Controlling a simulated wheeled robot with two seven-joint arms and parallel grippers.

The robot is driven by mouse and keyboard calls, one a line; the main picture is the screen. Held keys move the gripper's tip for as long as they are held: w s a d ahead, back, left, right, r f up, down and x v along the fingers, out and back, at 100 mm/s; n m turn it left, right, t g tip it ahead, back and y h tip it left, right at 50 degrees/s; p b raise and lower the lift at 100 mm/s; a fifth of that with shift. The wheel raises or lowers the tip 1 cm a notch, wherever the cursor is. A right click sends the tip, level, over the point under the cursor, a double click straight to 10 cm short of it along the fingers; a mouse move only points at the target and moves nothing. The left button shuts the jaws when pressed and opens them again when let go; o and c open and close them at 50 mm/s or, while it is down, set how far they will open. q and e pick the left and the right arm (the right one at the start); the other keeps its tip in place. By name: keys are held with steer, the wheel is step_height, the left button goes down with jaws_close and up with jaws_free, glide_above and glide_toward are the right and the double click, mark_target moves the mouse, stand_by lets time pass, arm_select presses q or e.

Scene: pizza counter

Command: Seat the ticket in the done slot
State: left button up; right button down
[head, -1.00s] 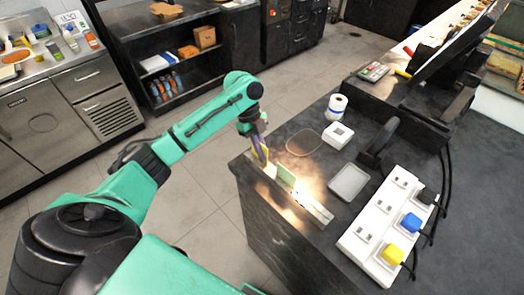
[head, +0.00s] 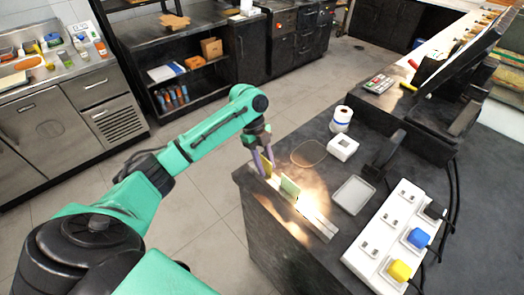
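A yellow ticket (head: 266,170) stands upright at the far left end of the pale slotted rail (head: 318,222) on the counter's edge. A light green ticket (head: 289,187) stands in the rail a little nearer. My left gripper (head: 264,161) is at the yellow ticket, pointing down, its purple fingers spread apart on either side of the ticket's upper part. The fingers partly hide the ticket. How deep its lower edge sits in the rail is too small to tell. My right gripper is out of view.
On the dark counter (head: 290,240) are a paper roll (head: 341,120), a white box (head: 343,147), a grey tray (head: 353,194) and a white panel (head: 385,240) with blue and yellow plugs. A black screen stands at the right. Open floor lies left of the counter.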

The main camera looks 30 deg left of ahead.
arm_select(q)
steer(key=b+v, duration=0.2)
steer(key=v, duration=0.5)
steer(key=shift+w, duration=0.15)
steer(key=v, duration=0.7)
